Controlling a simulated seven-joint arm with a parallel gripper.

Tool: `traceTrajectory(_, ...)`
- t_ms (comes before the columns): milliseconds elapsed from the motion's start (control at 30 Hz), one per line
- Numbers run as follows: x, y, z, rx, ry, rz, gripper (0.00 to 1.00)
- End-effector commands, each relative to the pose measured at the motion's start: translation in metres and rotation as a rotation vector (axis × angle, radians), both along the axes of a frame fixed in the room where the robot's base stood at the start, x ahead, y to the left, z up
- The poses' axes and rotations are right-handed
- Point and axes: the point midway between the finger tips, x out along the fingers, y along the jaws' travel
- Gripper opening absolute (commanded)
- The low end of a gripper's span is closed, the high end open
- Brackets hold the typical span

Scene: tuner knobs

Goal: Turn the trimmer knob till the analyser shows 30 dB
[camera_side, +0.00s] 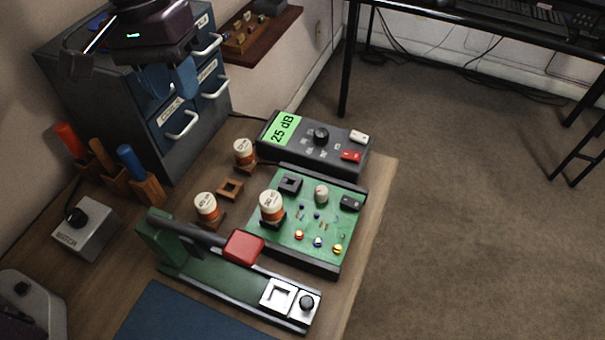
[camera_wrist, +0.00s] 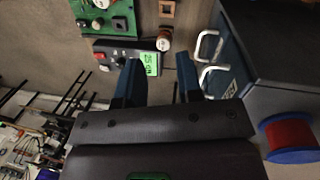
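The analyser (camera_side: 335,158) is a dark box at the back of the bench; its green display (camera_side: 283,129) reads 25 dB. It also shows in the wrist view (camera_wrist: 117,54), display lit. A pale round knob (camera_side: 321,193), which looks like the trimmer, stands on the green circuit board (camera_side: 290,225) in front of the analyser. The board shows partly at the top of the wrist view (camera_wrist: 123,9). My gripper (camera_side: 170,84) is up at the left, before the drawer cabinet, well away from the knob. In the wrist view its blue fingers (camera_wrist: 158,84) are apart with nothing between them.
The drawer cabinet (camera_side: 85,65) with protruding handles stands at the back left. Orange-and-white cans (camera_side: 206,207) stand on and beside the board. A green lever fixture (camera_side: 215,270) with a red pad lies in front. A tool rack (camera_side: 118,180) is at left.

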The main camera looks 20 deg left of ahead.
Motion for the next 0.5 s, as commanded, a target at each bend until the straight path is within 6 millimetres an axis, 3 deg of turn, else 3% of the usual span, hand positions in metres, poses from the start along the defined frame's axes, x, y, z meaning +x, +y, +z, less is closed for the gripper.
traceTrajectory(100,0.024,-0.043,-0.041,-0.008,0.088,0.123,0.33)
traceTrajectory(300,0.05,-0.103,-0.095,-0.023,0.212,0.388,0.33)
traceTrajectory(400,0.062,-0.125,-0.105,-0.042,0.26,0.542,0.33)
traceTrajectory(500,0.076,-0.139,-0.089,-0.083,0.285,0.687,0.33)
